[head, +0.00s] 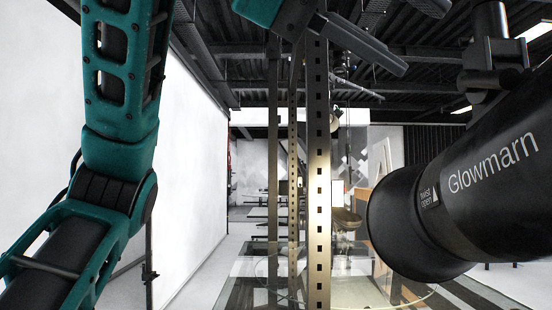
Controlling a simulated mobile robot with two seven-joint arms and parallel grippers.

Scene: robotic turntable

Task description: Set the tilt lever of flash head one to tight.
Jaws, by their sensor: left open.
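A large black flash head (480,190) marked "Glowmarn" fills the right side, its wide round end facing lower left. Whether it is flash head one, no label tells. A dark mount (493,55) joins its top at the upper right. I cannot make out the tilt lever or its setting there. My left gripper (424,38) is at the top, open and empty, up and left of the flash head and left of the mount. One grey finger shows at length; the other is cut by the top edge. My right gripper is out of view.
A perforated metal post (318,170) stands upright in the middle, left of the flash head. A glass round turntable plate (345,285) lies low behind. A white backdrop wall (185,190) spans the left. Dark ceiling beams run overhead.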

